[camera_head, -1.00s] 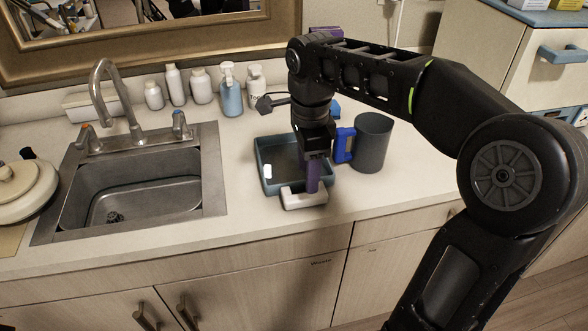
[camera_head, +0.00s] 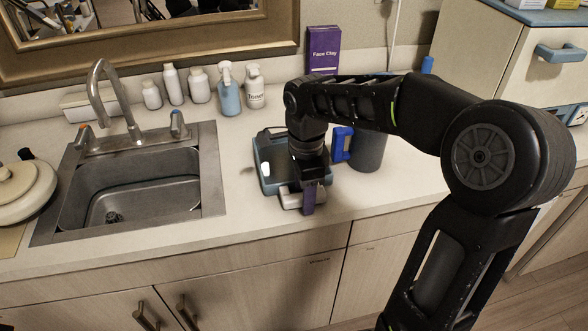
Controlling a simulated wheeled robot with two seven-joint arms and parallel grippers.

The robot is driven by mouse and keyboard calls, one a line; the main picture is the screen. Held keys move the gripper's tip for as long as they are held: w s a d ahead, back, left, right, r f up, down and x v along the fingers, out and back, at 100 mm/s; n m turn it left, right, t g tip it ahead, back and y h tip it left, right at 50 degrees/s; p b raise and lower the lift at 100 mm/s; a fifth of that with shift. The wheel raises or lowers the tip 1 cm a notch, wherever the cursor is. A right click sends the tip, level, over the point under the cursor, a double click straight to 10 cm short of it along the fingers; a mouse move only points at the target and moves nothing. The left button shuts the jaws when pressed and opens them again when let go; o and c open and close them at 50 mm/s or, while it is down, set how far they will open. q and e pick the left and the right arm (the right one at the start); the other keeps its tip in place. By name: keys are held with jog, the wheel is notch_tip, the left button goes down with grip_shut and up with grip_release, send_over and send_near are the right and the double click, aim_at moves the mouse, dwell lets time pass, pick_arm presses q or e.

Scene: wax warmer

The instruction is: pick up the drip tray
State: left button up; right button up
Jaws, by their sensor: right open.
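The drip tray (camera_head: 268,183) is a shallow, dark blue-grey tray on the counter to the right of the sink. A pale handle (camera_head: 289,199) sticks out at its front edge, toward the counter's edge. The gripper is open. The far finger and any contact with the handle are hidden. My wrist covers the right part of the tray. My left gripper is not in view.
A dark grey mug-like container (camera_head: 369,153) with a blue handle (camera_head: 341,144) stands close right of the tray. The sink (camera_head: 140,185) lies left. Bottles (camera_head: 229,95) and a purple Face Clay box (camera_head: 323,50) stand behind. Bare counter (camera_head: 255,222) lies in front.

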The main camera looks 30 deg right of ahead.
jog(key=shift+f, duration=0.35)
dwell(0.3)
grip_shut()
dwell(0.4)
dwell(0.3)
